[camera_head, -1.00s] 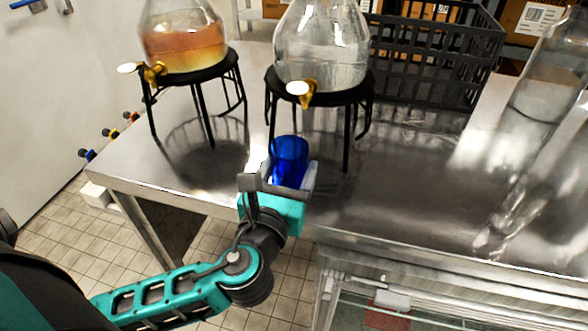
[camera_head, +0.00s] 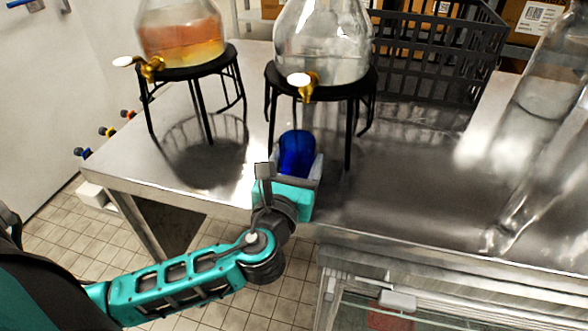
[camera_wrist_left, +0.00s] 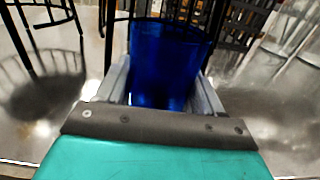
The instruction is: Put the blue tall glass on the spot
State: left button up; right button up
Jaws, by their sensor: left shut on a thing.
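The blue tall glass (camera_head: 296,152) is at the front of the steel table, below the tap of the clear dispenser. My left gripper (camera_head: 292,172) is shut on it. In the left wrist view the glass (camera_wrist_left: 165,62) stands between the two fingers of the gripper (camera_wrist_left: 163,88). Its lower part is partly hidden by the gripper, and I cannot tell whether its base touches the table. No marked spot can be made out. My right gripper is not in view.
A clear dispenser (camera_head: 322,45) on a black stand (camera_head: 345,92) is just behind the glass. A dispenser with orange liquid (camera_head: 180,38) stands to the left. A black crate (camera_head: 435,50) is at the back.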

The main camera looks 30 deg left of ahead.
pick_arm(q)
jog(key=shift+b+x, duration=1)
jog(key=shift+x, duration=2)
jog(key=shift+f, duration=0.5)
jog(key=o, duration=1.4)
jog(key=shift+c, duration=0.2)
jog(key=shift+s+f, duration=0.1)
jog(key=shift+s+d, duration=0.15)
jog(key=shift+s, duration=0.15)
jog(key=v, duration=1.2)
